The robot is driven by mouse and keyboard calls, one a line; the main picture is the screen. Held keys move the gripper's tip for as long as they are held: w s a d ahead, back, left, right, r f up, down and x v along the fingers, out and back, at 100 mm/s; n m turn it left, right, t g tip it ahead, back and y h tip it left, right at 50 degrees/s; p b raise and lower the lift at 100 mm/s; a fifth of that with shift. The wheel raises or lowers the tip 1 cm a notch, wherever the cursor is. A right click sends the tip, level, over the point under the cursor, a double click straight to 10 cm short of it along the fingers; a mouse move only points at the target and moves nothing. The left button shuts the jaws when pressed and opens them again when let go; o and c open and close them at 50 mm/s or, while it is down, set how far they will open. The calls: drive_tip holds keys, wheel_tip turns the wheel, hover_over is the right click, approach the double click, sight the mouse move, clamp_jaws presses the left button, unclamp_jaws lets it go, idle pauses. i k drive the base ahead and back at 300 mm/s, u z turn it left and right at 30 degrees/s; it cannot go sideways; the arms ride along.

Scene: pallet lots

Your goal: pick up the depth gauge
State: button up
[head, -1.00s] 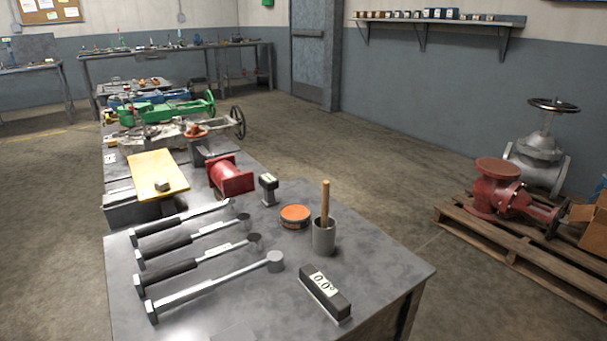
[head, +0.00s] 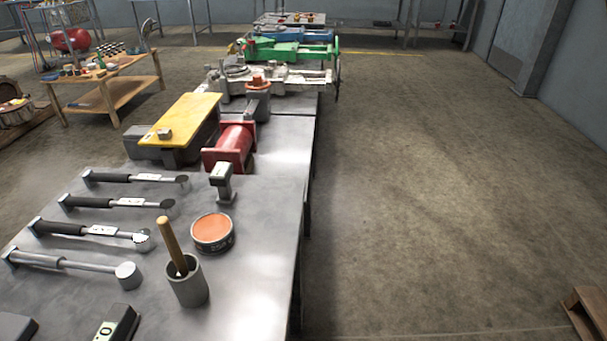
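A small upright instrument (head: 221,182) with a dark head, a pale label or display and a grey stem stands on the near metal table (head: 262,215). It may be the depth gauge, but I cannot tell for sure at this size. It stands between a red flanged pipe piece (head: 231,147) and an orange-topped round tin (head: 212,232), apart from the tin. My gripper is not in view, so its state and its distance from the instrument do not show.
A grey cup (head: 187,284) with a wooden-handled tool stands in front of the tin. Several long wrenches (head: 110,231) lie to the left. A dark box with a display (head: 117,325) is cut off at the bottom. The floor (head: 410,210) right of the table is open; a pallet corner (head: 590,312) shows lower right.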

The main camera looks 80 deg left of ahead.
sight(219, 177)
drive_tip(key=i, duration=1.1)
drive_tip(key=u, duration=2.8)
drive_tip(key=i, duration=2)
drive_tip(key=u, duration=2.2)
